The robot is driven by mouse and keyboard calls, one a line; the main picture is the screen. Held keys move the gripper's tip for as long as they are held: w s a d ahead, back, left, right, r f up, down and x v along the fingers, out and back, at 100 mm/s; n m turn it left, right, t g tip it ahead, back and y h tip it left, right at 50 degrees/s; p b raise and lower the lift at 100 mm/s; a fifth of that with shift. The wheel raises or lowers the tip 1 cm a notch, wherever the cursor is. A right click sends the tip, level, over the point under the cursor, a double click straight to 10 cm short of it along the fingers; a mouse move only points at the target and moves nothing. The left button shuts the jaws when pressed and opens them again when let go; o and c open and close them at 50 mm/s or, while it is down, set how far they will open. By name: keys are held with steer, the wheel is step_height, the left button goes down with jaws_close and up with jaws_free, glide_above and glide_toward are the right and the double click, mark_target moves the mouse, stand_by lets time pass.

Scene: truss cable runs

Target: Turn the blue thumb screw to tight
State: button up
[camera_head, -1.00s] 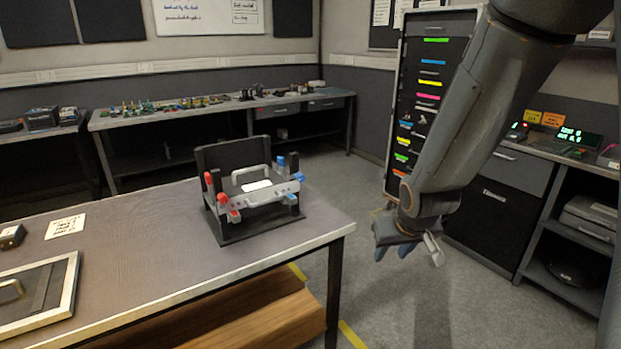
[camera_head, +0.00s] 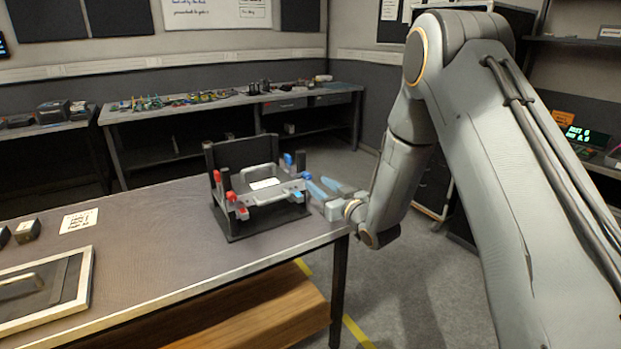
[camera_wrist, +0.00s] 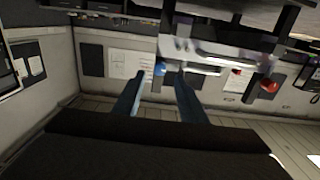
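A dark fixture (camera_head: 236,226) stands on the near table, with a grey cross bar carrying red parts on its left and blue parts on its right. One blue knob (camera_head: 288,159) is at the upper right; a second blue part (camera_head: 297,193) is low at the bar's right end. I cannot tell which is the thumb screw. My gripper (camera_head: 316,184) is just right of the fixture, pointing toward it. In the wrist view my gripper (camera_wrist: 160,77) has its two blue fingers apart and empty. A blue knob (camera_wrist: 160,69) appears between the fingertips; contact cannot be told.
A red knob (camera_head: 231,196) is on the fixture's left side. A framed panel (camera_head: 84,290) and a paper card (camera_head: 79,220) lie on the table to the left. The table's right edge is under my wrist. A long bench (camera_head: 220,104) stands behind, across open floor.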

mark_target(309, 177)
steer(key=p+x, duration=0.1)
steer(key=x, duration=0.4)
steer(key=shift+w+a, duration=0.2)
steer(key=shift+w, duration=0.05)
steer(key=shift+c, duration=0.5)
jaws_close()
